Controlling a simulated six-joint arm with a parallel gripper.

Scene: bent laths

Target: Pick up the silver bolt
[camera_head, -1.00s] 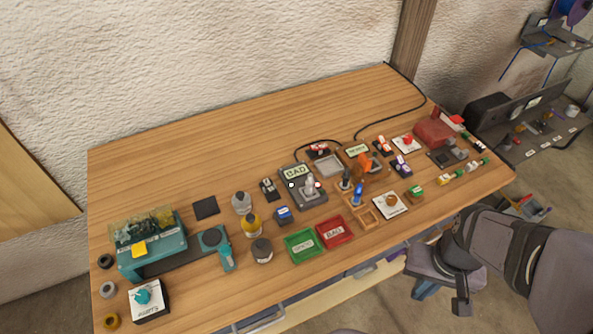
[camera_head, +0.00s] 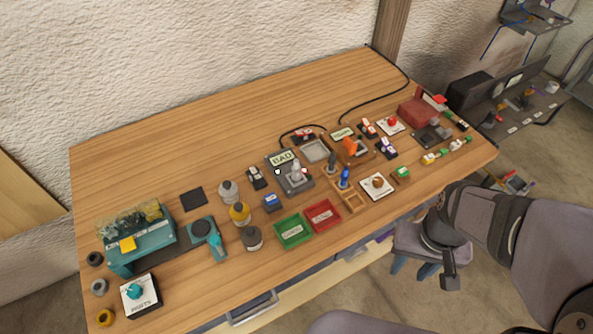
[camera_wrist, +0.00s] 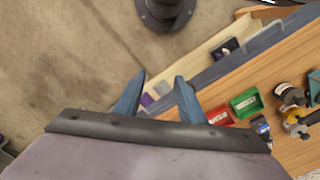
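A small silver-grey upright piece (camera_head: 296,173) stands on the grey device with the "BAD" display (camera_head: 281,158), near the table's middle. It may be the silver bolt, but it is too small to tell. My gripper (camera_head: 422,275) hangs beyond the table's front edge, to the right of and well apart from that piece. In the wrist view my gripper (camera_wrist: 161,76) shows two blue fingers spread apart with nothing between them. The silver piece cannot be made out in the wrist view.
A green tray (camera_head: 280,236) and a red tray (camera_head: 311,225) lie at the front edge. Bottles, including a yellow one (camera_head: 239,213), stand left of them. A teal machine (camera_head: 150,245) is at the left. The table's back is clear. An open drawer (camera_wrist: 222,40) juts out below.

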